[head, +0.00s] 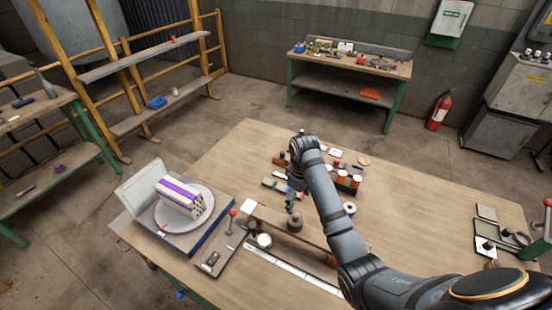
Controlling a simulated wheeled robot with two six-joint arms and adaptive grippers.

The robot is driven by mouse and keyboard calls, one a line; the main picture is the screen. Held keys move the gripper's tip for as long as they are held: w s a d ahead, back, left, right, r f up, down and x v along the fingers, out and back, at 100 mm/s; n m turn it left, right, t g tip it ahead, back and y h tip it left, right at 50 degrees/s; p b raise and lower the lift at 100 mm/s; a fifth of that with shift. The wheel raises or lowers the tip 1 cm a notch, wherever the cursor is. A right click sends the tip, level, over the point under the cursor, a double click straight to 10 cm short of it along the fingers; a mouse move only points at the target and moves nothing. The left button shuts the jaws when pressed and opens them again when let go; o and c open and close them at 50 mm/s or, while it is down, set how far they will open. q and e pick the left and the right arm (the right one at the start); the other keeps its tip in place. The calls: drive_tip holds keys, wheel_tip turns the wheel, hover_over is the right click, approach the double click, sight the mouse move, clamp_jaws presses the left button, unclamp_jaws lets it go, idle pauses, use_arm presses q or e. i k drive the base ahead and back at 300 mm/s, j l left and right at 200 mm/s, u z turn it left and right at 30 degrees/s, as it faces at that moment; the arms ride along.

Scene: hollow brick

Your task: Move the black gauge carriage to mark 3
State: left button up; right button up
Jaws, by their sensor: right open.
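A long low rail (265,219) runs across the workbench in front of my right arm, with a pale strip (288,268) on its near side. A dark rounded knob-like piece (295,224) sits at the rail's middle; it may be the black gauge carriage, but I cannot tell for sure. Marks and numbers are too small to read, so I cannot tell which is mark 3. My right gripper (291,205) points down just above the dark piece, open; whether it touches it is unclear. The right forearm hides part of the rail's right side. My left gripper is out of view.
A hollow brick with purple bands (180,197) lies on a round plate on a blue-edged stand at left. A red-knobbed lever (232,222) stands beside it. Several small parts crowd behind the right gripper. A white ring (349,208) lies right of the arm. Bare tabletop (430,215) lies further right.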

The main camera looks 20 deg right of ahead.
sight(264, 240)
drive_tip(key=k+j, duration=0.5)
drive_tip(key=k, duration=0.15)
drive_tip(key=k+j, duration=0.5)
drive_tip(key=k, duration=0.2)
